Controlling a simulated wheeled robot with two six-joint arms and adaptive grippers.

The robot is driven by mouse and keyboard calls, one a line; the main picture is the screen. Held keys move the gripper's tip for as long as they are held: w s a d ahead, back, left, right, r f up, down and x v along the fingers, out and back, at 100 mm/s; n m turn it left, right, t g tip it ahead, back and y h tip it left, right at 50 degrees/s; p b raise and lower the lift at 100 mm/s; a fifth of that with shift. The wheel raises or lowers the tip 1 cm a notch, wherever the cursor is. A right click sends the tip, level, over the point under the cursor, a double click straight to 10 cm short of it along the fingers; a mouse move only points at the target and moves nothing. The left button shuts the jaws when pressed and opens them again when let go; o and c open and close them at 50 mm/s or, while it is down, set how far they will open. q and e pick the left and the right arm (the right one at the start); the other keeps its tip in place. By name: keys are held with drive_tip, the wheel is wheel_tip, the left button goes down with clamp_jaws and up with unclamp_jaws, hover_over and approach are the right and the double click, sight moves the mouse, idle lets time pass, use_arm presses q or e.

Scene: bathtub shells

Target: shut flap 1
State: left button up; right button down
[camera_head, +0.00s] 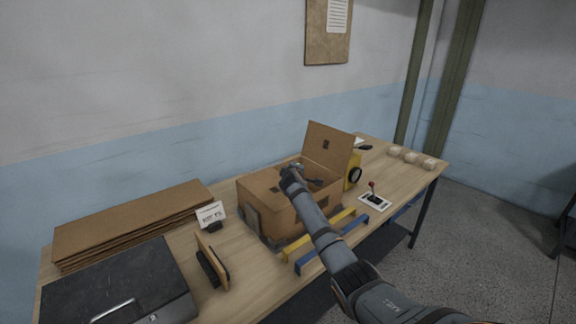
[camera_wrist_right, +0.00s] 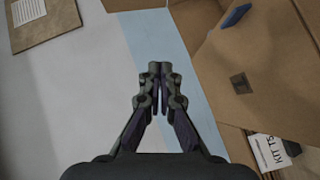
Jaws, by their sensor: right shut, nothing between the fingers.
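An open cardboard box (camera_head: 275,207) stands on the workbench. One flap (camera_head: 328,148) with a dark square mark stands upright on its right side. Another flap (camera_head: 259,187) lies low over the box's left part. I cannot read which one is flap 1. My right gripper (camera_head: 291,170) is above the box, left of the upright flap, with its arm crossing the box front. In the right wrist view my right gripper (camera_wrist_right: 159,68) is shut and empty, and a brown cardboard panel (camera_wrist_right: 255,75) with a dark square is to its right, apart from the fingertips. My left gripper is not in view.
A label card (camera_head: 211,215) stands left of the box, near flat cardboard sheets (camera_head: 130,222) and a dark case (camera_head: 118,285). Yellow and blue bars (camera_head: 320,234) lie in front.

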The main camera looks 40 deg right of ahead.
drive_tip(key=shift+m+g+y, duration=0.5)
drive_tip(key=shift+m+y, duration=0.3)
drive_tip(key=shift+y, duration=0.1)
drive_tip(key=d+f, duration=0.3)
drive_tip(key=shift+f, duration=0.15)
drive_tip(key=f, duration=0.1)
drive_tip(key=d+f+b, duration=0.1)
drive_tip(key=f, duration=0.1)
drive_tip(key=shift+d+f, duration=0.1)
drive_tip(key=shift+d, duration=0.05)
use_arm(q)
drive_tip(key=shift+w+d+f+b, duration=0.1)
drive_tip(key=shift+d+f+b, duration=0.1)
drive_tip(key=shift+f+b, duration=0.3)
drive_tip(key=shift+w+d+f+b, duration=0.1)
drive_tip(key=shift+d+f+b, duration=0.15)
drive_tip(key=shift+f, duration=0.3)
use_arm(e)
drive_tip(key=shift+w+d+f, duration=0.1)
drive_tip(key=shift+d+f, duration=0.15)
drive_tip(key=shift+f, duration=0.3)
drive_tip(key=shift+d+f, duration=0.2)
drive_tip(key=shift+f, duration=0.3)
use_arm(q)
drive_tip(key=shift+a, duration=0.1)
